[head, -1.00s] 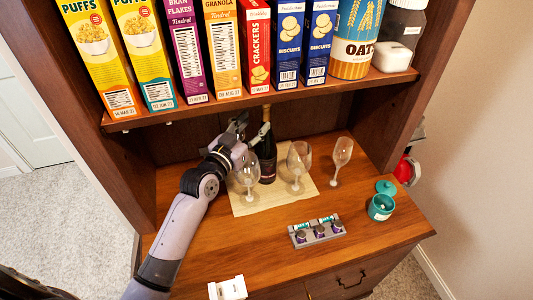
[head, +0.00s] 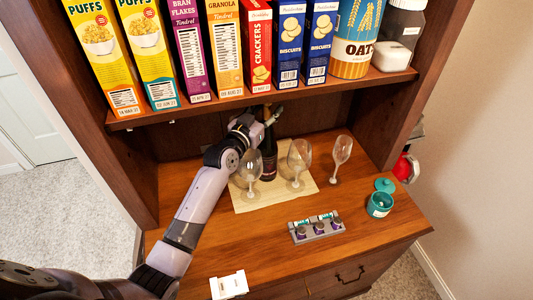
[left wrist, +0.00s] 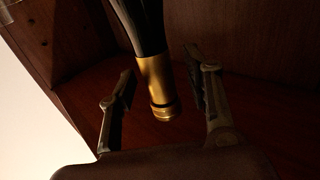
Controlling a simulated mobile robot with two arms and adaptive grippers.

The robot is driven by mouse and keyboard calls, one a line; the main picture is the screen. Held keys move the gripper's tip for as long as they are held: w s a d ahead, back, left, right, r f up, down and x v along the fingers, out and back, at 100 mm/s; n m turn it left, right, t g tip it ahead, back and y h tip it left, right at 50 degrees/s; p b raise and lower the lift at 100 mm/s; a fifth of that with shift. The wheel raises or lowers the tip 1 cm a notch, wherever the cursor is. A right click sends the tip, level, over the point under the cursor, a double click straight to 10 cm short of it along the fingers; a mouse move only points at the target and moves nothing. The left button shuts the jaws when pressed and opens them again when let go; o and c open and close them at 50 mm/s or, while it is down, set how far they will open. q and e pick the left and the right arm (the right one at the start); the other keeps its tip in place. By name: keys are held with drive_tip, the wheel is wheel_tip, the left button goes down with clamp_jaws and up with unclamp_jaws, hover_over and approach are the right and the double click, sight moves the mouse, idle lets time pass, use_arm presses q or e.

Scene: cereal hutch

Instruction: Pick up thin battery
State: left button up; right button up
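A grey holder (head: 317,231) lies on the cabinet counter, right of centre. Small purple cells (head: 319,228) stand along it, with thin teal-and-white cylinders (head: 328,216) behind them. The cylinders look like thin batteries, but detail is too small to be sure. My left gripper (head: 269,114) is at the back of the counter, beneath the shelf, far from the holder. In the left wrist view its fingers (left wrist: 160,80) are spread on either side of the gold neck of a dark bottle (left wrist: 158,82), with gaps showing. My right gripper is out of view.
The dark bottle (head: 269,160) stands among clear wine glasses (head: 300,160) on a pale mat (head: 270,200). A teal pot (head: 380,205) and its lid are at right. A white object (head: 228,286) lies near the front. Cereal boxes (head: 225,50) fill the shelf above.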

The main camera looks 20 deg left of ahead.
use_arm(q)
drive_tip(key=shift+f, duration=0.4)
clamp_jaws()
idle(0.4)
drive_tip(key=shift+r, duration=0.2)
